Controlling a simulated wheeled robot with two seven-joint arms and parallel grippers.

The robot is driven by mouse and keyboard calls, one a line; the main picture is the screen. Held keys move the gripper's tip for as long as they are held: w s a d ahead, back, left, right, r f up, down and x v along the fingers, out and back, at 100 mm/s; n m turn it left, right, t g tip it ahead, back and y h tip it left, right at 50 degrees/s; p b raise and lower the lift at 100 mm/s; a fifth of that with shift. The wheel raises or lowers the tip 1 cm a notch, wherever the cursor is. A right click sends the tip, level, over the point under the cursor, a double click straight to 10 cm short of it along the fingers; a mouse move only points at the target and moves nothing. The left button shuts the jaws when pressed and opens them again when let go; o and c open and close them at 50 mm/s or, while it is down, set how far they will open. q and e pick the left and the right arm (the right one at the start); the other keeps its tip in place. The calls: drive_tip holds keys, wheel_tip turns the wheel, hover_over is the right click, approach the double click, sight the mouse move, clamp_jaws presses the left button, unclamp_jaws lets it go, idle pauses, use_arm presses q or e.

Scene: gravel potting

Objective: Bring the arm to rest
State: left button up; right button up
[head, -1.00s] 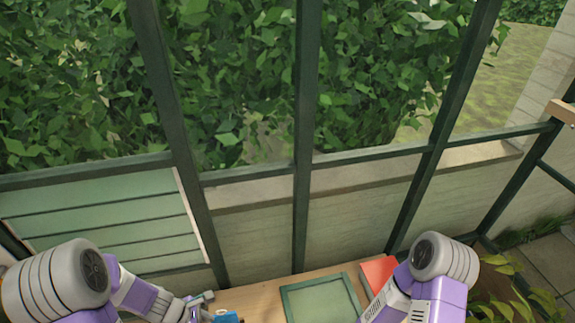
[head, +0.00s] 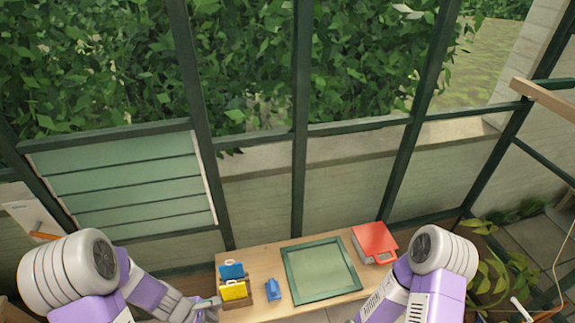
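My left gripper (head: 213,303) is low at the left end of the wooden bench (head: 290,315), beside a small wooden holder (head: 238,303). It is too small and partly cut off to tell whether its fingers are open or shut. The holder has a blue item (head: 231,271) and a yellow item (head: 234,291) standing in it. My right arm comes in from the lower right, and its gripper is below the picture's edge.
A blue object (head: 273,290) lies right of the holder. A green-rimmed tray (head: 291,275) lies mid-bench. A red-topped device (head: 374,241) stands at the back right, close to my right arm. Green window frames (head: 301,130) rise behind. A leafy plant (head: 490,265) is at right.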

use_arm(q)
drive_tip(key=s+d+f+m+b, duration=0.1)
drive_tip(key=d+f+m+b, duration=0.3)
drive_tip(key=d+f+m, duration=0.2)
drive_tip(key=s+d+f+m+b, duration=0.1)
drive_tip(key=d+f+m+b, duration=0.3)
drive_tip(key=f+m, duration=0.6)
wheel_tip(320, 180, down, 3)
drive_tip(key=shift+s+d+r, duration=0.1)
drive_tip(key=shift+s+d, duration=0.15)
drive_tip(key=shift+d, duration=0.75)
use_arm(e)
wheel_tip(320, 180, down, 9)
drive_tip(key=w, duration=0.1)
drive_tip(key=shift+w+f, duration=0.2)
drive_tip(key=shift+w, duration=0.2)
